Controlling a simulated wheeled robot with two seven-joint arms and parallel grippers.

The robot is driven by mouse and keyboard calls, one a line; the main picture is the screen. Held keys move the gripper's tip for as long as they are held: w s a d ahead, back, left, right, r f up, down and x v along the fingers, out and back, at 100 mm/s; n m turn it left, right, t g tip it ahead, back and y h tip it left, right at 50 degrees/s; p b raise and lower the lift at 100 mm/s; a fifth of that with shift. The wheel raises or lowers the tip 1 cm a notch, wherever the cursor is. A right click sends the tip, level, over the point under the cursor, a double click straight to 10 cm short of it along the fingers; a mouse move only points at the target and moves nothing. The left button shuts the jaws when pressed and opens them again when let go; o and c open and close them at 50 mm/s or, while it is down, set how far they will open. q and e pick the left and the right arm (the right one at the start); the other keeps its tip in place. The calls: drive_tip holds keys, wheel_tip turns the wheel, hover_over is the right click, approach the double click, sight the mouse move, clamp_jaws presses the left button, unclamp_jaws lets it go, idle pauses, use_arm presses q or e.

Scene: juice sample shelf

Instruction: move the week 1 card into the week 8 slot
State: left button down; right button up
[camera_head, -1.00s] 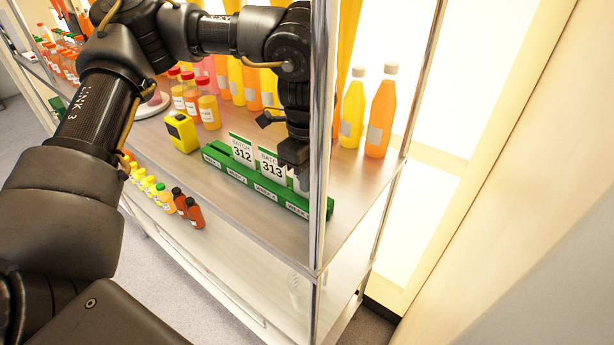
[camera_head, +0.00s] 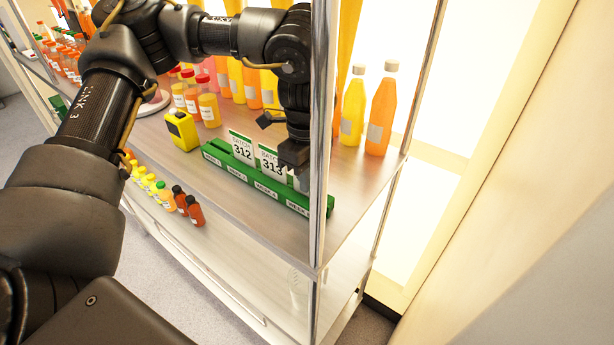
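A green card rack (camera_head: 318,200) with white week labels along its front stands near the shelf's front edge. My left gripper (camera_head: 294,158) points down at the rack, just right of the 313 card. A small pale thing shows below its fingers, mostly hidden by the gripper and the shelf post; I cannot tell whether it is held. The finger gap is not visible. My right gripper is not in view.
A metal shelf post (camera_head: 319,130) stands just right of my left gripper. Two tall bottles, yellow (camera_head: 352,112) and orange (camera_head: 381,115), stand behind it. A yellow box-like device (camera_head: 182,130) and small red-capped bottles (camera_head: 208,105) stand left of the rack. Small bottles line the lower left.

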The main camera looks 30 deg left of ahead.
use_arm(q)
drive_tip(key=shift+f, duration=0.45)
drive_tip(key=c, duration=2.1)
unclamp_jaws()
drive_tip(key=o, duration=0.5)
drive_tip(key=shift+r, duration=0.1)
drive_tip(key=shift+o, duration=0.2)
drive_tip(key=shift+w+r+b, duration=0.1)
drive_tip(key=shift+r+b, duration=0.25)
drive_tip(key=shift+r, duration=0.05)
wheel_tip(320, 180, up, 6)
drive_tip(key=shift+f+b, duration=0.1)
drive_tip(key=shift+b, duration=0.65)
drive_tip(key=shift+r, duration=0.45)
